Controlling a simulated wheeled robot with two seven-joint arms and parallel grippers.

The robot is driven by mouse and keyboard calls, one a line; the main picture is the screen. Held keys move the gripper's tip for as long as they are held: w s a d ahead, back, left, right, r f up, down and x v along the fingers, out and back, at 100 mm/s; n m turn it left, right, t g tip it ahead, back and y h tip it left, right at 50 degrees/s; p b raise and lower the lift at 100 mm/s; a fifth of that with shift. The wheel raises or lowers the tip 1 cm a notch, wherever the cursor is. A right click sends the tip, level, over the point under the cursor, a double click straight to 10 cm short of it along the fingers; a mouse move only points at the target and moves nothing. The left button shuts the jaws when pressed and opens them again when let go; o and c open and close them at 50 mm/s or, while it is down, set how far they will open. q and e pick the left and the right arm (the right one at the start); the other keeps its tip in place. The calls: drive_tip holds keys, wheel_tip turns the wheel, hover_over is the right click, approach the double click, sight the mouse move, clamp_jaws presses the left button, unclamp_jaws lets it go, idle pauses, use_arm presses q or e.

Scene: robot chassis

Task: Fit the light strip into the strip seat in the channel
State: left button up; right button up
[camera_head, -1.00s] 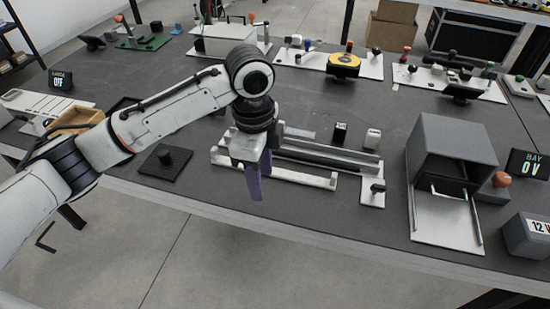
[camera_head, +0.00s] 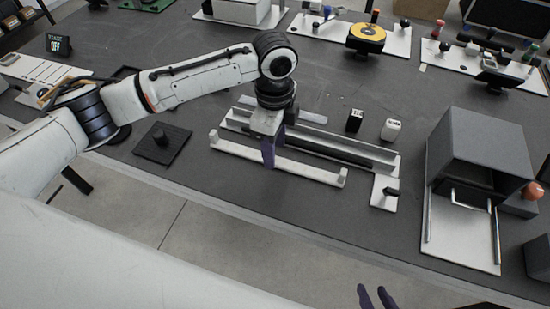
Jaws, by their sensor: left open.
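The long grey channel (camera_head: 375,159) lies on the dark bench with a dark groove along it. In front of it is a white bar (camera_head: 310,172) with a small upright block at each end. A pale flat strip (camera_head: 310,115) lies behind the channel. I cannot tell for certain which piece is the light strip. My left gripper (camera_head: 268,160) points down with purple fingers over the white bar, near the channel's left part. It is open; its fingers overlap in this view, and contact is unclear. My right gripper (camera_head: 377,298) shows only two parted purple fingertips at the bottom edge.
A grey box bay (camera_head: 465,150) with a pale tray stands at the right. A black block (camera_head: 354,120) and a white block (camera_head: 391,129) stand behind the channel. A black pad with a knob (camera_head: 163,143) lies left. The bench's front edge runs below the white bar.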

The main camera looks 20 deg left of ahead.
use_arm(q)
drive_tip(key=shift+f, duration=1.4)
clamp_jaws()
